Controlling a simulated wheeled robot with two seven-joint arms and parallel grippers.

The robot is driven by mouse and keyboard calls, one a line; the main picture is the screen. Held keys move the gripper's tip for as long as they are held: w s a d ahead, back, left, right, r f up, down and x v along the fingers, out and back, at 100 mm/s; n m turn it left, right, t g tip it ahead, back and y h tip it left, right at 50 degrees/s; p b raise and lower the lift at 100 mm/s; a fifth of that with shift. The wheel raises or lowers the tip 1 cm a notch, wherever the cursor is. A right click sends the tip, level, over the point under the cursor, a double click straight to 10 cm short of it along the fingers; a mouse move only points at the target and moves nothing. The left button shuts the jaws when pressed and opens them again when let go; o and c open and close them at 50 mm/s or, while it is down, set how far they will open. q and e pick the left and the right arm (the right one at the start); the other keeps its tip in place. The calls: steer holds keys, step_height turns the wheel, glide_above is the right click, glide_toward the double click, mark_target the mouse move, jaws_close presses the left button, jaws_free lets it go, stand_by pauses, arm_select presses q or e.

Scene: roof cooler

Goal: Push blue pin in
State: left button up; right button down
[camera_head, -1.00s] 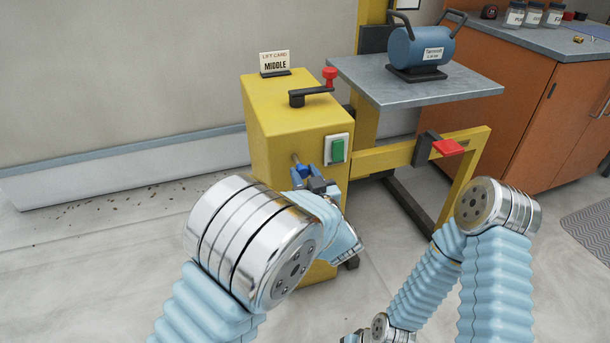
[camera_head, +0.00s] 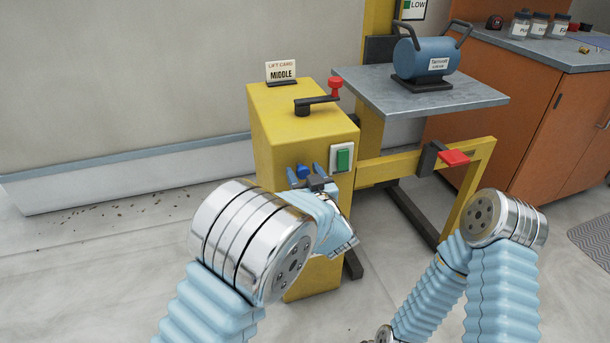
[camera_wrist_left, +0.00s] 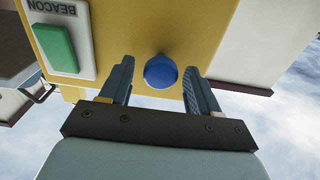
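The blue pin (camera_head: 303,171) shows as a round knob on the front face of the yellow box (camera_head: 300,118), left of a green button. It looks close to the face, with no shaft showing. My left gripper (camera_head: 305,174) is in front of it, with a finger on either side. In the left wrist view, the blue pin (camera_wrist_left: 161,72) sits between the spread fingers of my left gripper (camera_wrist_left: 159,68), with a gap on each side. The gripper is open and holds nothing. My right arm shows at right, but its gripper is not in view.
A grey platform (camera_head: 460,98) carries a blue cylinder (camera_head: 425,56). A red pedal-like part (camera_head: 454,158) is below.

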arm_select(q)
steer(key=b+v, duration=0.1)
steer(key=v, duration=1.3)
steer(key=a+f+m+g+h, duration=0.1)
steer(key=a+f+g+h, duration=0.3)
steer(key=f, duration=0.8)
steer(key=a+f+m+g+h, duration=0.1)
steer(key=a+f+g, duration=0.2)
steer(key=a+f, duration=0.7)
steer(key=s+f+g+h, duration=0.2)
steer(key=s+f+g, duration=0.2)
steer(key=s+f, duration=0.3)
steer(key=s+f+g+h, duration=0.2)
steer(key=s+f+g, duration=0.3)
steer(key=s+f, duration=0.3)
steer(key=s, duration=0.4)
steer(key=shift+s+a+g+h, duration=0.3)
steer(key=shift+s+a+h, duration=0.05)
steer(key=shift+s+h, duration=0.05)
